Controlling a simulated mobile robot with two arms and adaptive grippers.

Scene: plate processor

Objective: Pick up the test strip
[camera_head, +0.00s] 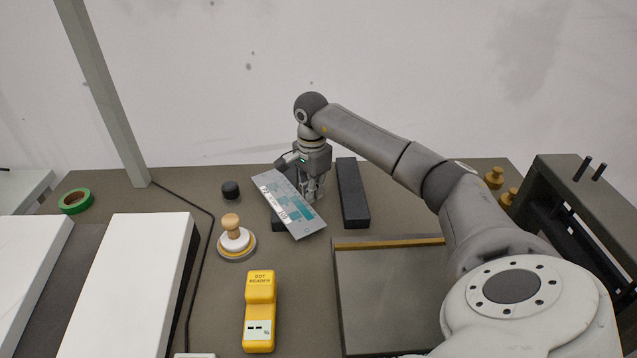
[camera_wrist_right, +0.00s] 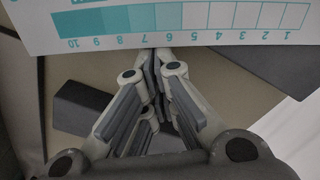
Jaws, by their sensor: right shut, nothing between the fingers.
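The test strip (camera_head: 303,228) is a flat grey-white piece with teal patches and a printed scale. My right gripper (camera_head: 312,198) points down just behind the strip's right edge, shut and empty. The right wrist view shows the strip (camera_wrist_right: 200,40) across the top, with its teal scale numbered 1 to 10. There the gripper's fingertips (camera_wrist_right: 155,62) come together close to the strip's edge. I cannot tell whether they touch it. My left gripper is not in view.
A second dark block (camera_head: 352,195) stands right of the gripper. A yellow dot reader (camera_head: 260,310), a wooden-knobbed stamp (camera_head: 236,243), a black knob (camera_head: 230,190) and green tape (camera_head: 75,201) are on the table. A framed panel (camera_head: 390,300) lies front right, a dark rack (camera_head: 590,210) far right.

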